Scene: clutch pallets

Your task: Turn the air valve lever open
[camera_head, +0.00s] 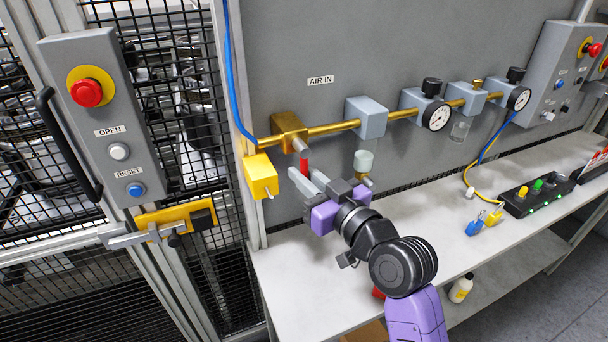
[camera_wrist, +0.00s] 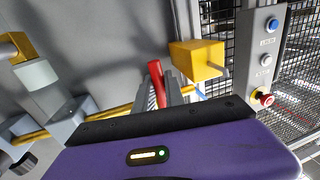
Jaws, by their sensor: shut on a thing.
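The air valve is a brass block (camera_head: 290,130) at the left end of the brass pipe, left of and below the AIR IN label. Its red lever (camera_head: 304,162) hangs roughly straight down, across the line of the pipe. My gripper (camera_head: 307,179) reaches up from the lower right, and its grey fingers are shut on the lower part of the lever. In the wrist view the red lever (camera_wrist: 157,82) stands between the fingertips. The fingers hide the lever's lower end in the head view.
A yellow box (camera_head: 261,176) with a small toggle hangs just left of my fingers. A grey-capped brass fitting (camera_head: 363,163) is close on the right. Pressure gauges (camera_head: 437,116) sit further along the pipe. The bench (camera_head: 300,280) below is mostly clear.

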